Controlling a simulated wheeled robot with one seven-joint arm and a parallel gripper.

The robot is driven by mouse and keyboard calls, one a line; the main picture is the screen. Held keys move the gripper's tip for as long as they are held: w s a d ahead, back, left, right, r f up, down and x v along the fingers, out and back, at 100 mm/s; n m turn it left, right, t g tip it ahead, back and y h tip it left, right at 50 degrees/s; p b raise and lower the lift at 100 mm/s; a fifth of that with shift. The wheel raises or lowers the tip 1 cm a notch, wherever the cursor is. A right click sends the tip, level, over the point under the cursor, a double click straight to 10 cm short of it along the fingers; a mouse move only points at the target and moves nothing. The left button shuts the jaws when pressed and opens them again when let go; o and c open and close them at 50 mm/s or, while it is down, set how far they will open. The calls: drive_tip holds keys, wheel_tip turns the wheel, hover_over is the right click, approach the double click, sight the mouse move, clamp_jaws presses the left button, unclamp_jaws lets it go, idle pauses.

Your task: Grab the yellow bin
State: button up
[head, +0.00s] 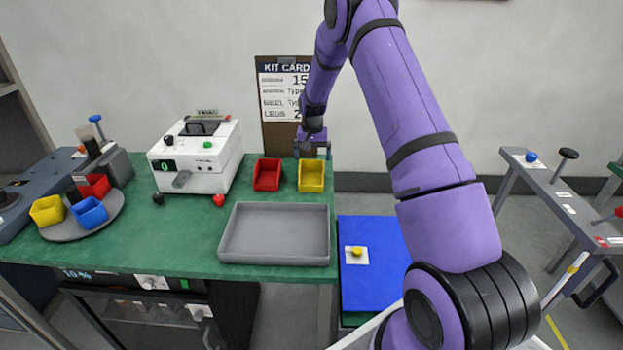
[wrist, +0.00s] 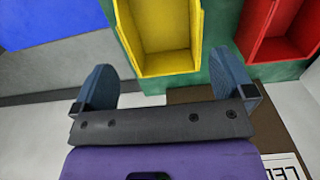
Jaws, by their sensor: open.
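A yellow bin (head: 311,176) stands on the green bench near its right edge, open at the top. My gripper (head: 312,147) is at the bin's back side, above the bench, and its fingertips are hard to make out in the head view. In the wrist view my gripper (wrist: 165,72) is open and empty, with one blue-grey finger to each side of the end of the yellow bin (wrist: 165,30). Both fingers look apart from the bin's walls. A second yellow bin (head: 47,210) sits on the round grey tray at the left.
A red bin (head: 268,174) stands close beside the yellow bin; it shows at the right in the wrist view (wrist: 280,28). A grey tray (head: 275,258) lies in front. A kit card board (head: 277,135) stands behind. A white machine (head: 197,157) is further left.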

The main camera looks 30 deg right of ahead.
sight(311, 180)
wheel_tip(311, 180, down, 8)
drive_tip(key=shift+w+a+f, duration=0.1)
drive_tip(key=c, duration=0.7)
drive_tip(key=shift+o, duration=0.2)
